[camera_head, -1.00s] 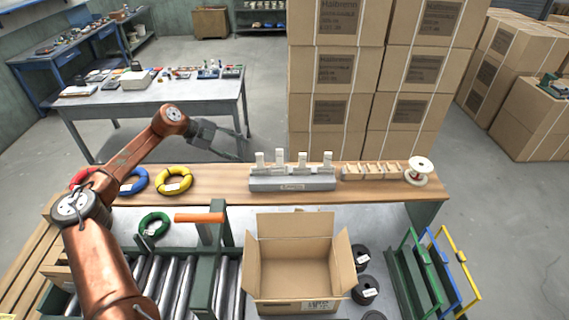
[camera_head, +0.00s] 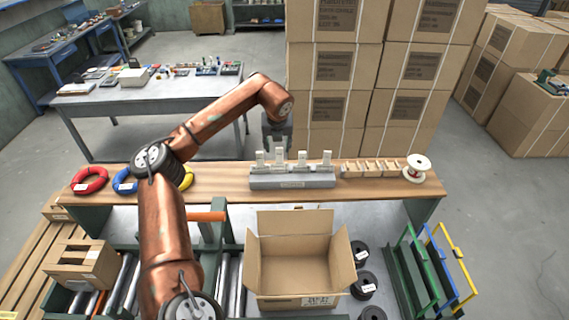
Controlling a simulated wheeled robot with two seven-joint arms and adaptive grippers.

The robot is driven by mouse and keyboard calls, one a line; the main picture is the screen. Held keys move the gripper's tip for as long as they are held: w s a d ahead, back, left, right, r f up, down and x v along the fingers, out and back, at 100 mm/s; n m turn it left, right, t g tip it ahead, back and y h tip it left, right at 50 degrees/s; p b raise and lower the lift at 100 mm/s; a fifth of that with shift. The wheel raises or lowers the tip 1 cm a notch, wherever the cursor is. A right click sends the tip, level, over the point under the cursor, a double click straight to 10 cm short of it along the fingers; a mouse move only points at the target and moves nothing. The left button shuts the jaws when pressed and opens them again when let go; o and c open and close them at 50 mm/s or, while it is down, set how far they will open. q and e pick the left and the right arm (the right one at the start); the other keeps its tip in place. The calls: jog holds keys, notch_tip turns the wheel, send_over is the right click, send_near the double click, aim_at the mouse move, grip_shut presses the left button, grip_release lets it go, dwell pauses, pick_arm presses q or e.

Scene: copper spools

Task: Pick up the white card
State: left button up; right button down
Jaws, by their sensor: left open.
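A grey holder (camera_head: 292,181) stands on the wooden bench, with several small white upright pieces (camera_head: 327,157) in it. They look like cards or tags, and I cannot tell which one is the white card. My left gripper (camera_head: 277,148) is open and points down just behind and above the left half of the holder. Its dark fingers are small here, and I cannot tell whether they touch a white piece. My right gripper is not in view.
A wooden slotted rack (camera_head: 372,170) and a white spool (camera_head: 416,168) stand right of the holder. Red (camera_head: 90,180) and blue wire coils lie at left. An open cardboard box (camera_head: 297,260) sits in front. Stacked cartons (camera_head: 335,70) rise behind the bench.

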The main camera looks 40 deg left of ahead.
aim_at(280, 156)
pick_arm(q)
jog(key=p+x, duration=0.1)
jog(key=x, duration=0.1)
jog(key=d+x, duration=0.1)
jog(key=x, duration=0.1)
jog(key=shift+w+a+f+p, duration=0.1)
jog(key=shift+w+f+p, duration=0.05)
jog(key=shift+f+p, duration=0.15)
jog(key=shift+a+f, duration=0.1)
jog(key=shift+f, duration=0.25)
jog(key=shift+c, duration=0.2)
jog(key=shift+w, duration=0.1)
jog(key=c, duration=0.9)
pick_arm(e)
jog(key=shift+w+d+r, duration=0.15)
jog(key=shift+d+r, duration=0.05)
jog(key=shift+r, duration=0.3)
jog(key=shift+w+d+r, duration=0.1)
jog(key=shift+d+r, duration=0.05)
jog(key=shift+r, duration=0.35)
